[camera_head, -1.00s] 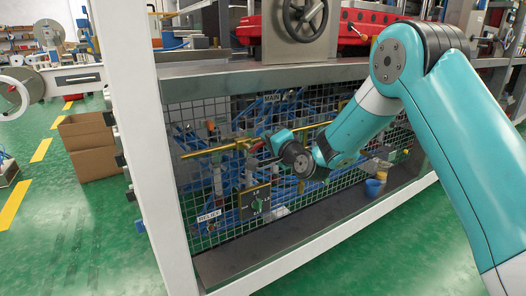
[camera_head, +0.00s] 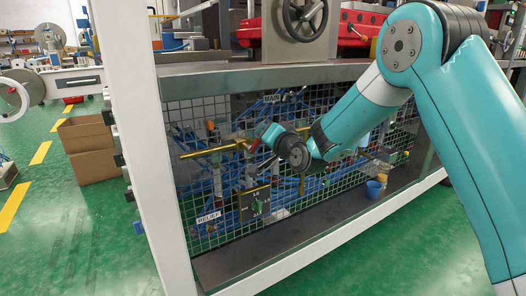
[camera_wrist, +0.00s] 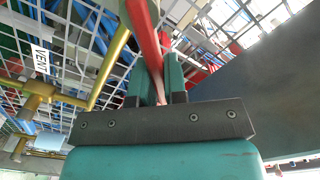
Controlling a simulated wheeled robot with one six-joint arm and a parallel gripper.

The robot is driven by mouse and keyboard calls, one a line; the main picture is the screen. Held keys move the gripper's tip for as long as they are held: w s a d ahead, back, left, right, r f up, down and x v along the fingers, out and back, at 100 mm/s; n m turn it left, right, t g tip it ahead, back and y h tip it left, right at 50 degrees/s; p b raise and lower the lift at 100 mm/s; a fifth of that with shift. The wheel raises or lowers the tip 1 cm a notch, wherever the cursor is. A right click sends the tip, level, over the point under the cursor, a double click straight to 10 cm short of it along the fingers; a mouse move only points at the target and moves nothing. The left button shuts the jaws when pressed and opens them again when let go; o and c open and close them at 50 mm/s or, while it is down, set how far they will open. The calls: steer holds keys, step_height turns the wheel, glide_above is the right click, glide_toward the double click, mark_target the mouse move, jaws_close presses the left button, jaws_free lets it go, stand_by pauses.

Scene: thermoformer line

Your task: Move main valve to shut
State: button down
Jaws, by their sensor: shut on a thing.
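A red lever handle (camera_wrist: 147,40) runs between the two fingers of my gripper (camera_wrist: 157,84) in the wrist view, and the fingers are closed on it. In the head view my gripper (camera_head: 257,140) is at the mesh panel, beside the brass pipe (camera_head: 212,151). A small bit of red shows there at the fingertips. The MAIN label (camera_head: 271,97) is above my wrist and partly hard to read. My wrist hides most of the valve, so the lever's angle to the pipe cannot be told clearly.
Wire mesh (camera_head: 180,115) surrounds the work spot, with blue tubes behind it. A RELIEF label (camera_head: 209,217) and a panel with a green knob (camera_head: 256,205) are below. A VENT label (camera_wrist: 40,60) shows in the wrist view. A white post (camera_head: 150,150) stands left; a blue cup (camera_head: 373,188) sits right.

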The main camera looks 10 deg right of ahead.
mark_target(252, 146)
steer(key=shift+s+a+r+n, duration=0.1)
steer(key=shift+a+r+n, duration=0.1)
steer(key=shift+n, duration=0.3)
steer(key=shift+s+a+r+n, duration=0.1)
steer(key=shift+a+n, duration=0.1)
steer(key=shift+n, duration=0.3)
steer(key=shift+s+a+r+n+b, duration=0.1)
steer(key=shift+a+n+b, duration=0.25)
steer(key=shift+n, duration=0.25)
steer(key=shift+a+n+b, duration=0.2)
steer(key=shift+n+b, duration=0.15)
steer(key=shift+n, duration=0.25)
steer(key=shift+s+a+r+n, duration=0.1)
steer(key=shift+a+r+n, duration=0.15)
steer(key=shift+n, duration=0.35)
steer(key=shift+s+a+n+b, duration=0.15)
steer(key=shift+a+n+b, duration=0.4)
steer(key=shift+n, duration=0.35)
steer(key=shift+a+r+n, duration=0.1)
steer(key=shift+a+n, duration=0.05)
steer(key=shift+n, duration=0.45)
steer(key=c, duration=1.1)
jaws_free()
